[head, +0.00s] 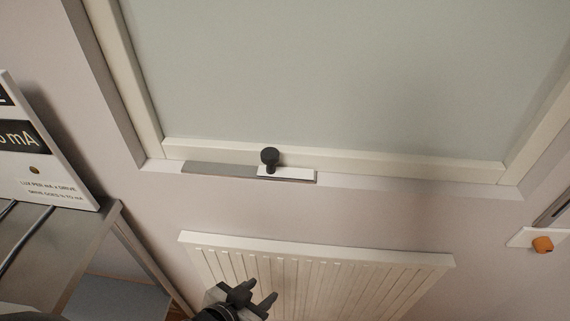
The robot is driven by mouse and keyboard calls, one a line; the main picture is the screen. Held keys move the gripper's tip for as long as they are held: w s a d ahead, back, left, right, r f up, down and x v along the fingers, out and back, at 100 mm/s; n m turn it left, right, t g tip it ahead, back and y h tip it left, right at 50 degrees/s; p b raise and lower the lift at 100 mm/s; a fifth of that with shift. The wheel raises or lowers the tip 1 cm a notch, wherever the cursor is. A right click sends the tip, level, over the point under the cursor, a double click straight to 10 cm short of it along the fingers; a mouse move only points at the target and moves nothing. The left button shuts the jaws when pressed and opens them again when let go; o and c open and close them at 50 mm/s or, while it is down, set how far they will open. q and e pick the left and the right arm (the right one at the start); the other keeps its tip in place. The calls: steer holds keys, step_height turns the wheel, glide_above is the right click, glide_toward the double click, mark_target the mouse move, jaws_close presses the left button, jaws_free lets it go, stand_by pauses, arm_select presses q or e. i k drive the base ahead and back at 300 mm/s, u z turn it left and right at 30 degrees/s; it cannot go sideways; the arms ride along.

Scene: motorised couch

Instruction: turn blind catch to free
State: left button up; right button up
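The blind catch is a black knob (270,156) on a small white plate (288,174). The plate sits on a grey strip (215,169) along the bottom of the window frame, below a pale blind (330,80). I cannot read any marking on the strip. My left gripper (258,294) is at the bottom of the head view, in front of the radiator, below the knob and apart from it. Its two dark fingers are spread with nothing between them. My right gripper is not in view.
A white ribbed radiator (330,280) is on the wall under the window. At left a metal table (75,235) holds a sign panel (40,160) and dark rods or cables. At right an orange knob (542,244) sits on a white wall plate. The wall between sill and radiator is clear.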

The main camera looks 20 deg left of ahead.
mark_target(543, 245)
steer(key=z, duration=0.8)
steer(key=i, duration=0.35)
